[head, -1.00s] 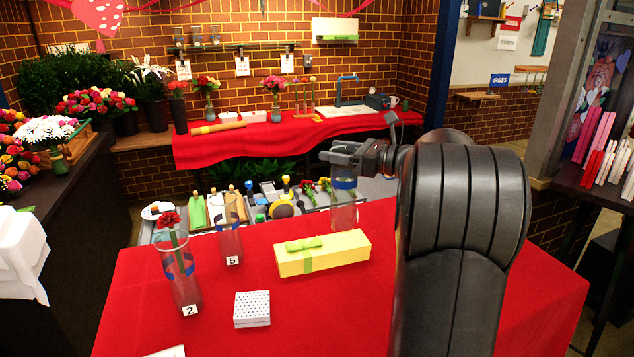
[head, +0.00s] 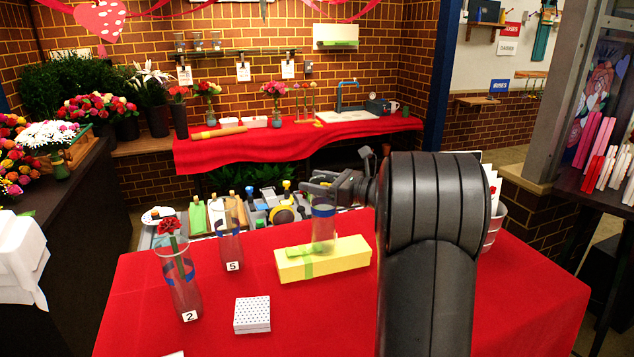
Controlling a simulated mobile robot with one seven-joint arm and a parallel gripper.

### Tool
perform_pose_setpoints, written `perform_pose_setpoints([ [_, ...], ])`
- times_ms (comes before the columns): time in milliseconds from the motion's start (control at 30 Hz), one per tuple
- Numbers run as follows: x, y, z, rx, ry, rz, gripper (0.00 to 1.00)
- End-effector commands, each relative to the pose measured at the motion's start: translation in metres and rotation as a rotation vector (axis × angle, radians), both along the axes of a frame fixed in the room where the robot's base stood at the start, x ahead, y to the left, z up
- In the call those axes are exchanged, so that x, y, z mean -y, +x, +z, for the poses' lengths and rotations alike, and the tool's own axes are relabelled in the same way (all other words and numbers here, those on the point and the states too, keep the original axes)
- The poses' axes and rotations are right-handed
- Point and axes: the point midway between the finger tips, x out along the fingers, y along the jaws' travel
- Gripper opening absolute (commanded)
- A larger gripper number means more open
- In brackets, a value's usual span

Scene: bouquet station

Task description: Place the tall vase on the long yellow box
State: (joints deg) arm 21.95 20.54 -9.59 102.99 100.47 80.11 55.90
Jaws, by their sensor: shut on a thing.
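My gripper (head: 316,188) is shut on a clear tall vase (head: 323,230) with a blue band, near its upper part. The vase is upright over the long yellow box (head: 350,256), and its lower end overlaps the box top near the green bow (head: 304,249). I cannot tell whether the vase touches the box or hangs just above it. The box lies on the red-covered table (head: 330,315).
A clear vase marked 2 (head: 183,285) with a red flower and one marked 5 (head: 230,248) stand to the left. A small dotted white box (head: 252,314) lies in front. The table's front middle is clear.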

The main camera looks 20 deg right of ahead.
Motion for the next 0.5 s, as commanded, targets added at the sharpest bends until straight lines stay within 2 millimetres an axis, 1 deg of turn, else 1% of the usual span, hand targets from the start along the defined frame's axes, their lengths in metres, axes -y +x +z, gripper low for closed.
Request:
perform_pose_setpoints([
  [133, 0.0000, 0.0000, -0.0025, 0.001, 0.000, 0.000, 0.00],
  [167, -0.0001, 0.0001, -0.0031, 0.000, 0.000, 0.000, 0.63],
  [400, 0.0000, 0.0000, -0.0029, 0.000, 0.000, 0.000, 0.82],
  [500, 0.0000, 0.0000, -0.0028, 0.000, 0.000, 0.000, 0.82],
])
